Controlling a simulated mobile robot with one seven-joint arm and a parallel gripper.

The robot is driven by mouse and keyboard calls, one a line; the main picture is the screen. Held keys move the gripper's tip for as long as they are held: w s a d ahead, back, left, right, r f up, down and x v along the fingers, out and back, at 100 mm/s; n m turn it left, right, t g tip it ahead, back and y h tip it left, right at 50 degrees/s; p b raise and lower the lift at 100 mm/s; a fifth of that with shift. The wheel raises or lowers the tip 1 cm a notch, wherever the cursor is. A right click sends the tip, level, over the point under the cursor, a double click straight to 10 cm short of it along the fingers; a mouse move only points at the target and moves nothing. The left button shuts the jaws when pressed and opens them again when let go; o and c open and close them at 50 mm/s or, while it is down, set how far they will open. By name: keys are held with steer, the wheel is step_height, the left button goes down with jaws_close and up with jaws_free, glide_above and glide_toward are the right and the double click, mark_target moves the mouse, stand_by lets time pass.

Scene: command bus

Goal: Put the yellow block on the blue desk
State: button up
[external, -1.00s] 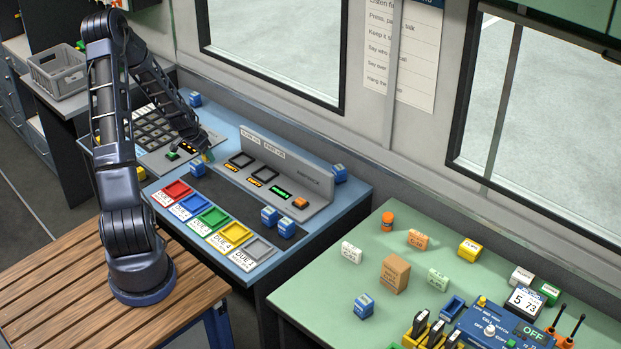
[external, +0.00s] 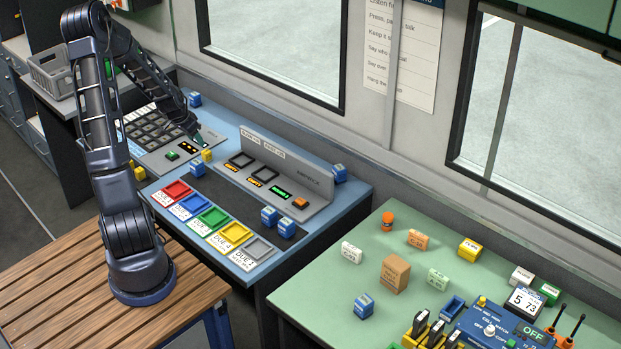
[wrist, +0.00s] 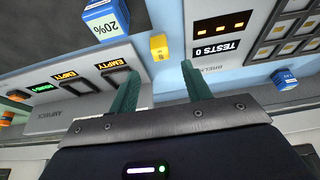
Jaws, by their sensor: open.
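A small yellow block (external: 207,155) sits on the blue desk (external: 222,131), in the strip between the keypad panel and the grey slot panel. In the wrist view the yellow block (wrist: 159,46) rests on the blue surface, ahead of and between my fingertips and apart from them. My gripper (external: 201,140) is just behind and above the block in the external view. Its two green fingers (wrist: 160,82) are spread with nothing between them in the wrist view.
Several blue blocks stand on the desk, one by the slots (external: 197,169) and one at the back (external: 195,99). The keypad panel (external: 152,138) lies left. Another yellow block (external: 139,174) is at the left. A green table (external: 330,300) with various items stands right.

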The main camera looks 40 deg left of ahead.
steer(key=shift+v, duration=1.35)
steer(key=s+d+r+g+y, duration=0.1)
steer(key=s+d+r, duration=0.1)
steer(key=d+r, duration=0.8)
steer(key=s+d+r, duration=0.3)
steer(key=d+r, duration=0.4)
steer(key=d, duration=0.5)
steer(key=s+d+r, duration=0.5)
steer(key=s+d, duration=0.2)
steer(key=s, duration=0.2)
steer(key=s+d+r+t+h, duration=0.1)
steer(key=s+d+r, duration=0.4)
steer(key=s+d, duration=0.2)
steer(key=s, duration=0.2)
steer(key=shift+s, duration=0.4)
